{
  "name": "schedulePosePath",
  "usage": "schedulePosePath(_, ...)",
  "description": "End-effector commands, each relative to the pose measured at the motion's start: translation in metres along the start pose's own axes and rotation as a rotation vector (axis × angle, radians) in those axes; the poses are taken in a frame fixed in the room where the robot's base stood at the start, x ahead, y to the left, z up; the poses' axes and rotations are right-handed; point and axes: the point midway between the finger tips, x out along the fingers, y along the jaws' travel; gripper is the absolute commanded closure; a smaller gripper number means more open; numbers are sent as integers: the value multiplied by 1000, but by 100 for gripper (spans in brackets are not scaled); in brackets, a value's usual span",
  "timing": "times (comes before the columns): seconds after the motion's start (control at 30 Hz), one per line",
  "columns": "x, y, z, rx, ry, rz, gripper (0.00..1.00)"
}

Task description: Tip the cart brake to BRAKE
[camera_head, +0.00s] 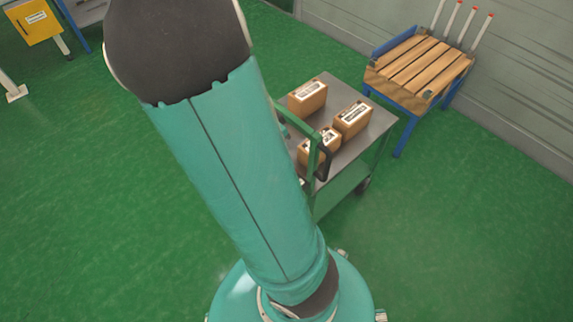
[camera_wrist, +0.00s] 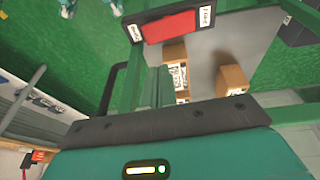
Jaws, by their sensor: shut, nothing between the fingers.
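The cart (camera_head: 377,122) has a grey top, a green frame and a black-ended handle. It stands right of my arm in the head view, and its grey top (camera_wrist: 240,42) shows in the wrist view. In the wrist view, a red rocker (camera_wrist: 168,27) in a dark mount has a white label at each end. The labels are too small to read surely, and I cannot tell which way the rocker is tipped. My gripper (camera_wrist: 156,76) is shut and empty, pointing up the picture with its tips below the rocker. My arm hides the gripper in the head view.
Several cardboard boxes (camera_head: 352,119) lie on the cart. A blue-framed stand with wooden slats (camera_head: 420,66) stands beyond it by the grey wall (camera_head: 530,75). A yellow box (camera_head: 36,22) is at the far left. The green floor (camera_head: 90,190) at left is clear.

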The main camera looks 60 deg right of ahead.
Motion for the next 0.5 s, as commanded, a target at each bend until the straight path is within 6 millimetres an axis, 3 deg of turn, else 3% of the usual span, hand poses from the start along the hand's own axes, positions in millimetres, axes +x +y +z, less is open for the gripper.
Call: schedulePosePath(0.5, 77, 2, -1, 1, 0, 6, 100)
